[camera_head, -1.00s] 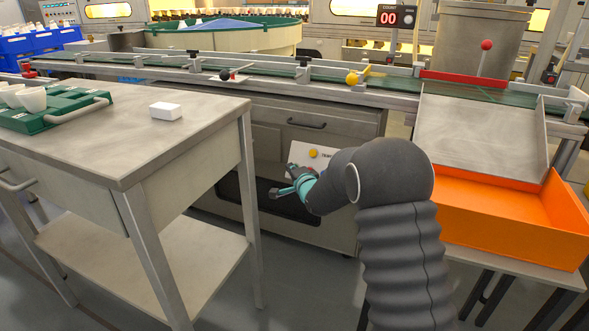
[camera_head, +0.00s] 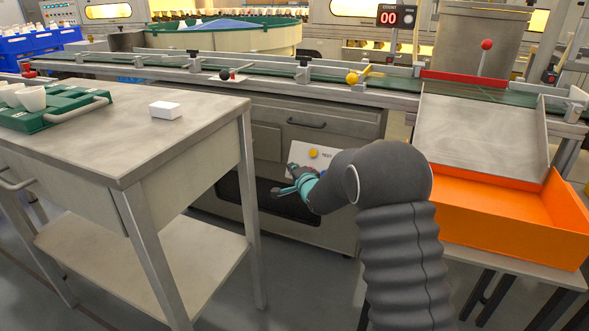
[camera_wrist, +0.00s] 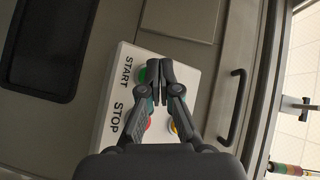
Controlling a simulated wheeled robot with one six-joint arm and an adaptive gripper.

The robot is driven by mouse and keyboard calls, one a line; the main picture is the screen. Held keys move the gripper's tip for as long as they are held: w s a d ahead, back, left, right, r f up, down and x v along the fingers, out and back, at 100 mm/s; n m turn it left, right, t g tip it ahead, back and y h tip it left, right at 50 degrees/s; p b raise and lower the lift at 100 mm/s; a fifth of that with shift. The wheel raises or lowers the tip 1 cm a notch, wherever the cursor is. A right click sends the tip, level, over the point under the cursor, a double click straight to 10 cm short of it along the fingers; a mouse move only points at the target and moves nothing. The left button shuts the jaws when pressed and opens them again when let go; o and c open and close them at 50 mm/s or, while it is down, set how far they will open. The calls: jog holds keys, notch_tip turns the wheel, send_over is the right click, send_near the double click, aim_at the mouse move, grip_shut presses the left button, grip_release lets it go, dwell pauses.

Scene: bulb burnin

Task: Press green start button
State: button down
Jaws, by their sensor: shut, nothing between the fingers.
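The green start button (camera_wrist: 142,75) shows in the wrist view on a white control panel (camera_wrist: 127,57), beside the word START. My gripper (camera_wrist: 158,72) is shut and empty, its fingertips over the panel just right of the green button and partly overlapping it. I cannot tell whether they touch it. A red button (camera_wrist: 149,123) by the word STOP and a yellow button (camera_wrist: 174,128) are partly hidden by the fingers. In the head view my gripper (camera_head: 282,191) is in front of the panel (camera_head: 298,152), where the yellow button (camera_head: 313,153) shows above it.
A grey worktable (camera_head: 130,150) with a green tray (camera_head: 70,118) and a white box (camera_head: 165,109) stands at left. An orange bin (camera_head: 500,225) is at right. A conveyor (camera_head: 270,78) runs above the panel's cabinet (camera_head: 300,108).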

jog(key=shift+w+f, duration=0.1)
jog(key=shift+w, duration=0.1)
dwell(0.6)
jog(key=shift+s+a+r, duration=0.2)
jog(key=shift+s+r, duration=0.2)
jog(key=shift+s, duration=0.3)
jog(key=shift+s+a+r+b, duration=0.1)
jog(key=shift+s+a+r, duration=0.25)
jog(key=shift+s, duration=0.3)
jog(key=shift+s+a+r+b, duration=0.1)
jog(key=shift+s+r+b, duration=0.05)
jog(key=shift+s+r, duration=0.45)
jog(key=shift+s+a+r+b, duration=0.1)
jog(key=shift+s+a+r, duration=0.2)
jog(key=shift+s, duration=0.45)
